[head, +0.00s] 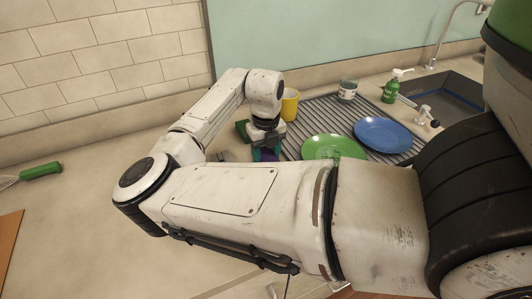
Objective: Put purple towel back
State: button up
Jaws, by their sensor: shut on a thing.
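A small patch of purple cloth (268,155), which looks like the purple towel, shows below my gripper (265,144) at the left edge of the ribbed drying mat. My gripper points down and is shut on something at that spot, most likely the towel. The fingertips and most of the cloth are hidden behind my own arm. I cannot tell whether the cloth touches the counter.
A yellow cup (290,104) stands close to the right of my gripper, and a green block (242,130) close to its left. A green plate (333,147) and blue plate (383,134) lie on the drying mat (318,116). A soap bottle (391,90) stands near the sink (445,92). The left counter is mostly clear.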

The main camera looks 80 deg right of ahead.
aim_at(266, 155)
jog(key=shift+f, duration=0.35)
jog(key=o, duration=1)
jog(key=shift+c, duration=0.2)
jog(key=o, duration=0.6)
jog(key=shift+r+p, duration=2.85)
jog(key=shift+r, duration=1.2)
jog(key=shift+f, duration=0.1)
